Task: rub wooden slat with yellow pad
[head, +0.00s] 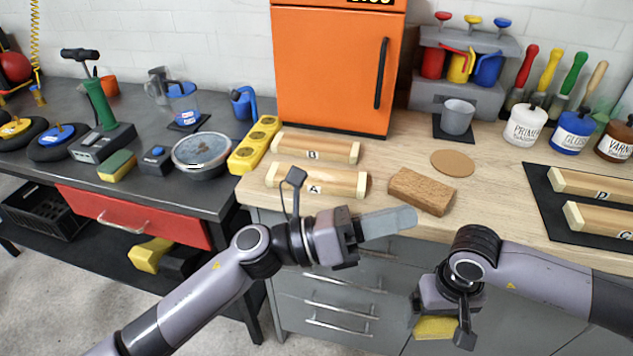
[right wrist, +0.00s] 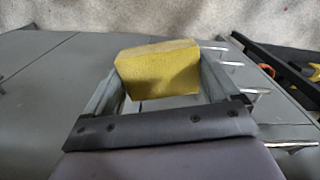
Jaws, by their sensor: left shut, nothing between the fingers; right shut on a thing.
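My right gripper (head: 440,333) is shut on a yellow pad (head: 434,328), low in front of the bench drawers. The pad (right wrist: 158,70) also shows between both fingers in the right wrist view. My left gripper (head: 408,219) is shut and empty, pointing right near the bench's front edge. Wooden slat A (head: 345,186) lies on the bench just above and left of my left gripper. Wooden slat B (head: 332,150) lies behind slat A. Slats D (head: 600,187) and C (head: 605,222) lie at the right. My right gripper is apart from all slats.
A brown block (head: 421,191) lies right of slat A, with a round cork disc (head: 453,163) behind it. A black mat (head: 544,199) carries slats D and C. Paint jars and a grey cup (head: 457,117) stand behind. The bench between the brown block and the mat is clear.

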